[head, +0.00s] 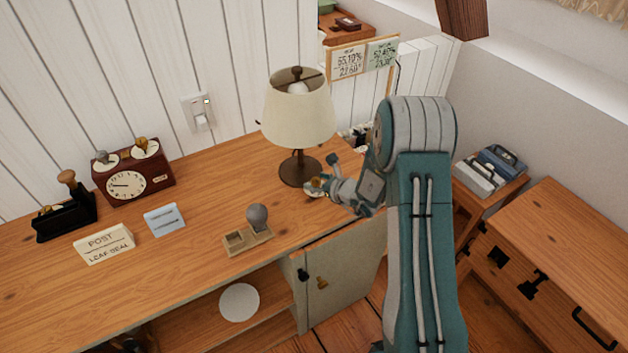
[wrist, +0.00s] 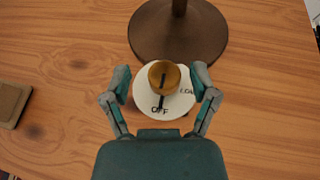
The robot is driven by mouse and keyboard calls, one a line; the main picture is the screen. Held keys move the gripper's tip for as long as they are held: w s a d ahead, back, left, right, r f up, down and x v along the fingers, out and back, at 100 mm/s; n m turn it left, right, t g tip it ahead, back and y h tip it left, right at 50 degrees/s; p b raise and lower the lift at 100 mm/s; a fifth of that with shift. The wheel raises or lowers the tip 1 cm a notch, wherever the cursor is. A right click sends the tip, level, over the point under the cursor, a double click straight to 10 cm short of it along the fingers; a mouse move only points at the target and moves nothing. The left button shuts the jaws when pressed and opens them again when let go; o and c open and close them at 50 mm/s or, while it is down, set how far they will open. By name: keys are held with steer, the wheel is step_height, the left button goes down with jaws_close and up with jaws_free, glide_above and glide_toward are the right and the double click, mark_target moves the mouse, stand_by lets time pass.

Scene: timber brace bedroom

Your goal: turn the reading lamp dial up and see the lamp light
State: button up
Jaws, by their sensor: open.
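The reading lamp (head: 298,115) stands on the wooden desk with a cream shade and a dark brown base (wrist: 178,35). Its bulb looks unlit. The lamp dial (wrist: 164,78) is a round brass-brown knob with a dark pointer line, on a white disc (wrist: 150,98) marked "OFF" at the front and another partly hidden word at the right. The pointer line runs toward "OFF". My gripper (wrist: 160,84) is open, with one finger on each side of the dial and gaps visible on both sides. In the head view my gripper (head: 318,181) partly covers the dial.
A wall switch (head: 200,114) is behind. A grey cabinet door (head: 340,275) hangs open below.

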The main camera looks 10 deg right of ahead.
steer(key=shift+w+a+f, duration=0.15)
steer(key=shift+w, duration=0.2)
steer(key=shift+w+d, duration=0.15)
steer(key=shift+d, duration=0.1)
steer(key=shift+a, duration=0.2)
jaws_close()
